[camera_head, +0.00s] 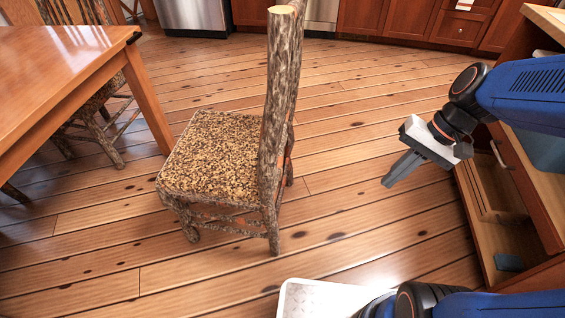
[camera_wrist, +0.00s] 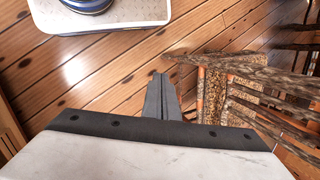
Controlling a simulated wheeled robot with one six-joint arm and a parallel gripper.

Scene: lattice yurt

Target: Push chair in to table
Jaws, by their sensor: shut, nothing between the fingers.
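A chair (camera_head: 213,155) of rough bark-covered wood with a speckled seat stands upright on the plank floor. Its tall back is on the right side, and its seat faces the wooden table (camera_head: 70,75) at the left. A gap of floor shows between the seat and the table's near leg. My gripper (camera_head: 389,182) is shut and empty, in the air to the right of the chair, apart from it. In the wrist view my gripper (camera_wrist: 162,80) shows its fingers together, with the chair (camera_wrist: 240,90) just to their right. The table is not clearly seen there.
Another bark chair (camera_head: 92,115) stands at the table's far side. An open wooden cabinet (camera_head: 500,190) stands at the right, close to my arm. Cabinets and steel appliances (camera_head: 194,15) line the back. The floor between the chair and the right cabinet is clear.

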